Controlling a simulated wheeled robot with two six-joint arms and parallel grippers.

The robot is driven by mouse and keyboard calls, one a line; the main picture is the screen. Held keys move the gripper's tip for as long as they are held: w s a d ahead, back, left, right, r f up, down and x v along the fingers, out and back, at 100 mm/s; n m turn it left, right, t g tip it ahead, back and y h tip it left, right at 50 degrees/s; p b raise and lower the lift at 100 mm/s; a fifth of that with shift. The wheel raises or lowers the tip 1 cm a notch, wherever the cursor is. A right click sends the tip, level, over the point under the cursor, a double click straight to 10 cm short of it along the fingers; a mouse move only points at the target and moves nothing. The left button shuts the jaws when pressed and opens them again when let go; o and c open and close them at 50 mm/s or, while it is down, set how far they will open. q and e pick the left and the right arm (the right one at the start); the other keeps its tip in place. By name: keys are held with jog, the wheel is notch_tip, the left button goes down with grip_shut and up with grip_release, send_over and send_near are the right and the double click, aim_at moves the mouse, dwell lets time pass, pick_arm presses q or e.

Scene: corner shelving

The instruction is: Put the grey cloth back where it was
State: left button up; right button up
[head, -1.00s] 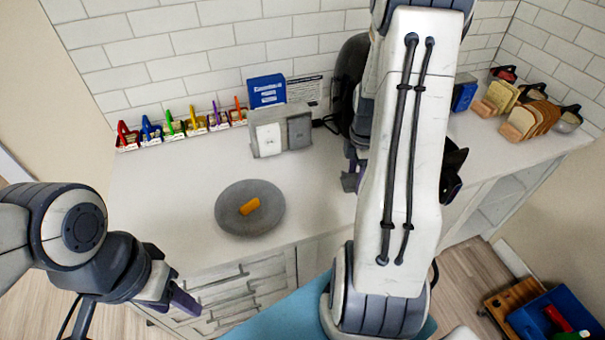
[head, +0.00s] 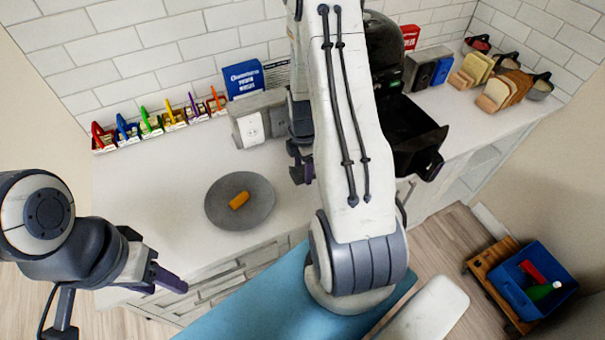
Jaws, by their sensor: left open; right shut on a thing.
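I cannot make out a grey cloth in the head view. My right gripper (head: 302,168) hangs low over the counter, right of the grey round plate (head: 222,213) and in front of the grey-and-white box (head: 250,128). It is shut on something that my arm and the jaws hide. An orange piece (head: 239,200) lies on the plate. My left gripper (head: 163,279) is open and empty, in front of the counter's front edge at the lower left.
Small baskets with coloured handles (head: 150,123) line the back wall. A black appliance (head: 408,125) with a protruding drawer stands right of my arm. Bread racks (head: 505,90) stand far right. A blue crate (head: 520,290) is at the lower right. The counter left of the plate is clear.

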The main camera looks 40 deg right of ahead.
aim_at(303, 184)
notch_tip(303, 184, down, 4)
jog(key=shift+r+p, duration=0.15)
jog(key=shift+p, duration=0.55)
jog(key=shift+f, duration=0.2)
jog(key=shift+f, duration=0.15)
jog(key=o, duration=1.2)
